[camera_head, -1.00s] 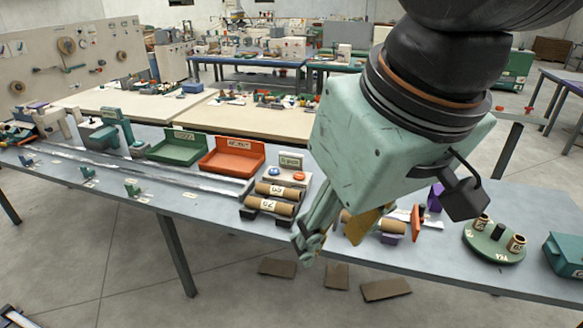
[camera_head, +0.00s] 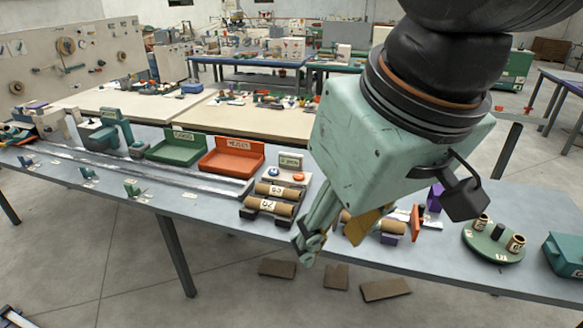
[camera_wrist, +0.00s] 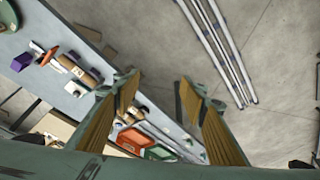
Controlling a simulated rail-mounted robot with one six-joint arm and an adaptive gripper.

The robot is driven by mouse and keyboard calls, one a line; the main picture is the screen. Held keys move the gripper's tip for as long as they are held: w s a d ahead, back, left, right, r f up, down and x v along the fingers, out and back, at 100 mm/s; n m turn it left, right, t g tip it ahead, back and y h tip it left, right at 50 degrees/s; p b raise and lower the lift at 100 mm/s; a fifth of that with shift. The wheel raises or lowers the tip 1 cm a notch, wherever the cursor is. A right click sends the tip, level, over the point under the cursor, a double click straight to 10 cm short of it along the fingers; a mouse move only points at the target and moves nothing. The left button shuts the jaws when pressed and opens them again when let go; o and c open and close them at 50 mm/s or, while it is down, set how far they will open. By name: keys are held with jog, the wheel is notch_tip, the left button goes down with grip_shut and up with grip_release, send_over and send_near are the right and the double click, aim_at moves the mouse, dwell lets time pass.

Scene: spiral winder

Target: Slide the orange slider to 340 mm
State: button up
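An orange upright piece (camera_head: 417,222), which looks like the orange slider, stands by a white strip (camera_head: 401,214) on the bench, right of my gripper. In the wrist view the orange piece (camera_wrist: 48,56) is at the upper left, well away from the fingers. No scale marks can be read, so its position in mm cannot be told. My gripper (camera_head: 330,240) hangs over the front edge of the bench, pointing down. In the wrist view its fingers (camera_wrist: 158,88) are spread wide with nothing between them.
Cardboard rolls (camera_head: 268,205) lie in a holder left of my gripper, with orange (camera_head: 232,157) and green (camera_head: 177,147) trays behind. Another roll (camera_head: 394,224) and a purple block (camera_head: 435,198) are near the orange piece. A round green plate (camera_head: 494,252) with spools is farther right.

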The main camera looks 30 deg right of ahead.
jog(key=shift+c, duration=0.7)
jog(key=shift+c, duration=1.1)
jog(key=w+d+r+m+g+p, duration=0.15)
jog(key=w+d+m, duration=0.3)
jog(key=w, duration=0.45)
jog(key=w+d+r+m+p, duration=0.25)
jog(key=w+d, duration=0.35)
jog(key=w, duration=0.3)
jog(key=w+d+f+m+p, duration=0.1)
jog(key=w+d+f+m, duration=0.25)
jog(key=w+d, duration=0.4)
jog(key=w+d+f+m+p, duration=0.15)
jog(key=w+d+m, duration=0.25)
jog(key=d, duration=0.6)
jog(key=w+d+f+m+g+p, duration=0.1)
jog(key=w+d+f+m, duration=0.15)
jog(key=d+f, duration=0.5)
jog(key=w+d+f+m+g+p, duration=0.15)
jog(key=d+f+m, duration=0.25)
jog(key=d, duration=0.7)
jog(key=s+d+f+m+p, duration=0.1)
jog(key=s+d+f+m, duration=0.1)
jog(key=d+f, duration=0.5)
jog(key=s+d+f+m+p, duration=0.1)
jog(key=s+d+f+m, duration=0.2)
jog(key=d+f, duration=0.5)
jog(key=d, duration=0.3)
jog(key=shift+s+f+m+p, duration=0.25)
jog(key=shift+s+m+p, duration=0.05)
jog(key=shift+s+m, duration=0.1)
